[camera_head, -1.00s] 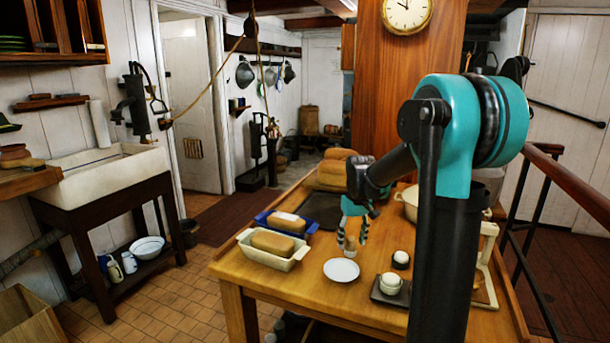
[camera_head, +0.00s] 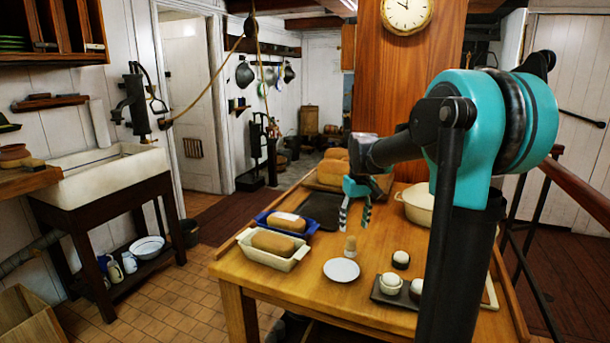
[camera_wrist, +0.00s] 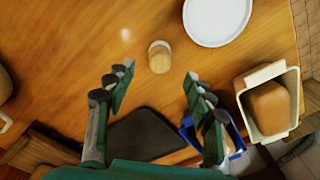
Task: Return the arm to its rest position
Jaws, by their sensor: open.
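My gripper (camera_head: 355,218) is raised above the wooden table (camera_head: 262,296), with its fingers apart and nothing between them. In the wrist view its two fingers (camera_wrist: 158,90) are spread wide. A small light wooden piece with a rounded top (camera_head: 350,246) stands on the table in front of it, apart from the fingers. It also shows in the wrist view (camera_wrist: 159,57). My teal and black arm crosses the right of the head view and hides part of the table.
A white plate (camera_head: 341,270), a cream loaf dish (camera_head: 285,264), a blue loaf dish (camera_head: 310,227) and a dark tray (camera_head: 386,295) with small cups stand on the table. A cream pot (camera_head: 416,206) and bread loaves (camera_head: 330,170) are behind. A railing (camera_head: 580,195) runs at right.

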